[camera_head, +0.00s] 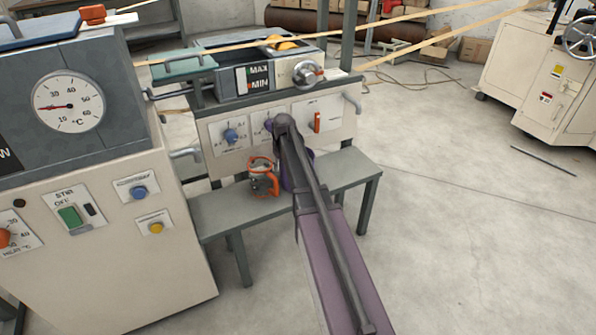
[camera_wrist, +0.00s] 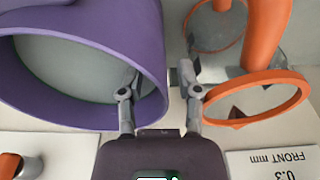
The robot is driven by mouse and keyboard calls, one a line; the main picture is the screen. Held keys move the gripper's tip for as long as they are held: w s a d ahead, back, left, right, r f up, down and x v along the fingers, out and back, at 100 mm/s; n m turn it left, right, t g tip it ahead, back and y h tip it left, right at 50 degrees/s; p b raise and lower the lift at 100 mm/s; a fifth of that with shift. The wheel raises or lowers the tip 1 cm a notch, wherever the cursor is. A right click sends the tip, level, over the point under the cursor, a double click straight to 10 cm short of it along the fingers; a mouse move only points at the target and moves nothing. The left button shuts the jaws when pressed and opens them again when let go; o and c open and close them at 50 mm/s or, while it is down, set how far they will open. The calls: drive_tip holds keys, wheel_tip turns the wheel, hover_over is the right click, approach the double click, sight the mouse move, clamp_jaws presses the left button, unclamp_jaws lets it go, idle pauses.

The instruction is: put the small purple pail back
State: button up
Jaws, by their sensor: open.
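The small purple pail (camera_head: 286,178) stands on the grey bench below the control panel, mostly hidden by my arm. In the wrist view the pail (camera_wrist: 150,30) is large at the left, its wide mouth and pale grey inside facing the camera. My gripper (camera_wrist: 161,74) is open, with its fingers on either side of the pail's near wall. The left finger overlaps the mouth, and the right finger is outside. I cannot tell whether either touches the wall. In the head view my arm hides the gripper.
A clear jug with orange rim and handle (camera_head: 263,178) stands close left of the pail; its rim (camera_wrist: 257,98) is near my right finger. The bench (camera_head: 225,210) has bare room left. The panel (camera_head: 340,112) with knobs rises behind. Open floor lies right.

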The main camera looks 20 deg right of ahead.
clamp_jaws()
drive_tip(key=shift+r, duration=0.2)
idle(0.3)
drive_tip(key=shift+r+p, duration=1.55)
drive_tip(key=shift+p, duration=0.25)
drive_tip(key=s+a+r+p, duration=0.1)
drive_tip(key=s, duration=1.5)
drive_tip(key=shift+a+r, duration=0.25)
drive_tip(key=shift+a, duration=0.1)
